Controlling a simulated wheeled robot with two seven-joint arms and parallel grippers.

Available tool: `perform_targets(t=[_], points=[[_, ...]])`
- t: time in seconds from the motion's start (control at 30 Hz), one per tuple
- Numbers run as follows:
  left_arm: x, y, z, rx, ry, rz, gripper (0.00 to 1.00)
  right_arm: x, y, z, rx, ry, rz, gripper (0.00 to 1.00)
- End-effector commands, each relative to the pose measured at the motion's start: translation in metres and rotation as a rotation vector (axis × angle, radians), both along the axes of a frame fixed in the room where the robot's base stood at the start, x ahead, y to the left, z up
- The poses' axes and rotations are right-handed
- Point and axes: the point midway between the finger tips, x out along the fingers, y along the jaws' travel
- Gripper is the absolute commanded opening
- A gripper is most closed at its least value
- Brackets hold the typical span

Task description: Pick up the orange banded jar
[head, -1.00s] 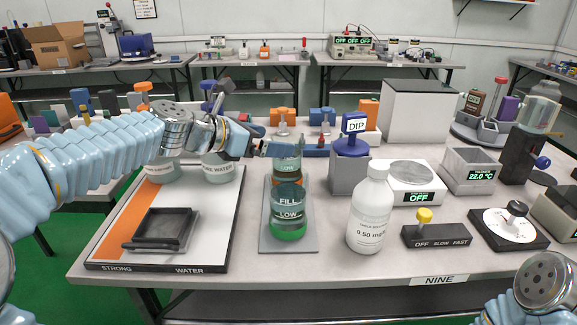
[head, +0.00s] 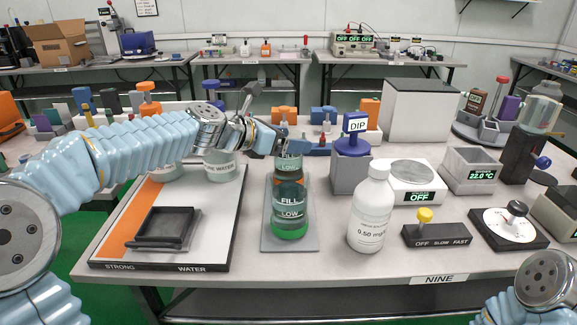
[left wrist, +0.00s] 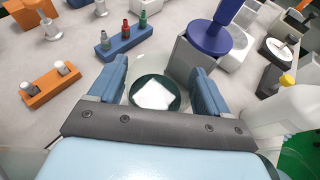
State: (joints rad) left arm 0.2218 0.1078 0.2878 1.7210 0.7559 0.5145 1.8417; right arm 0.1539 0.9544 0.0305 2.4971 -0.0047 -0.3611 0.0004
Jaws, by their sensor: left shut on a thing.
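In the left wrist view, the blue fingers are on both sides of the round jar (left wrist: 155,92), which looks dark green inside with a white patch. Whether its base touches the table is hidden. My right gripper is out of view.
A grey holder with a blue DIP top (head: 351,172) stands close on the right, with a white bottle (head: 371,210) in front of it. Blue and orange racks stand behind.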

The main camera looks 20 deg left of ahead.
Motion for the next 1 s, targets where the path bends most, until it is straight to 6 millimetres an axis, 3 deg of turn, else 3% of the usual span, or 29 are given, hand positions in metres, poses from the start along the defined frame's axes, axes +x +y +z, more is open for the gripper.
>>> perform_targets(t=[0.03, 0.33, 0.67, 0.9, 1.0], points=[[0.000, 0.000, 0.000, 0.000, 0.000, 0.000, 0.45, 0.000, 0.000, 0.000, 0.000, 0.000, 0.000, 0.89], [0.000, 0.000, 0.000, 0.000, 0.000, 0.000, 0.00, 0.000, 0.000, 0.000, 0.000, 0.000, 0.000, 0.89], [0.000, 0.000, 0.009, -0.001, -0.005, 0.000, 0.00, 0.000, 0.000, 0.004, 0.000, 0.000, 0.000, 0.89], [0.000, 0.000, 0.056, -0.001, -0.008, 0.000, 0.00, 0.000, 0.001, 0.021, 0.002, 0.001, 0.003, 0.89], [0.000, 0.000, 0.073, 0.000, -0.009, -0.001, 0.00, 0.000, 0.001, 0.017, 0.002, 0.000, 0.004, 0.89]])
